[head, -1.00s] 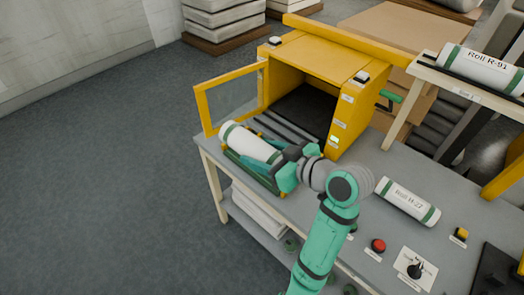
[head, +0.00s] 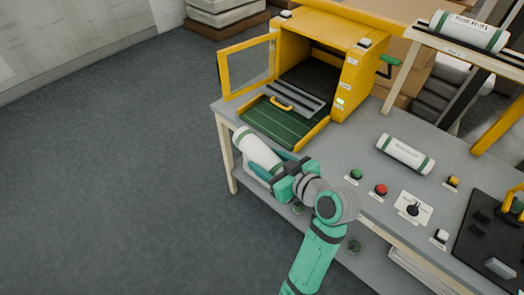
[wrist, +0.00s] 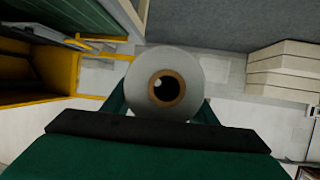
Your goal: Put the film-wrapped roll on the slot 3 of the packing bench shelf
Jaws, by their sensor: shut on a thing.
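A white roll with green end bands (head: 257,152) is held by my gripper (head: 276,171), off the front edge of the bench, in front of the yellow machine. In the wrist view the roll (wrist: 163,88) shows end-on between the green fingers, with a brown core. Its film cannot be made out clearly. A slot label there is too small to read surely; slot 3 cannot be picked out.
The yellow machine (head: 352,75) has its glazed door (head: 247,70) swung open to the left, with an empty green tray (head: 284,122) before it. Another roll (head: 405,153) lies on the grey bench (head: 335,165). Buttons (head: 381,190) and a black fixture (head: 490,240) occupy the right side.

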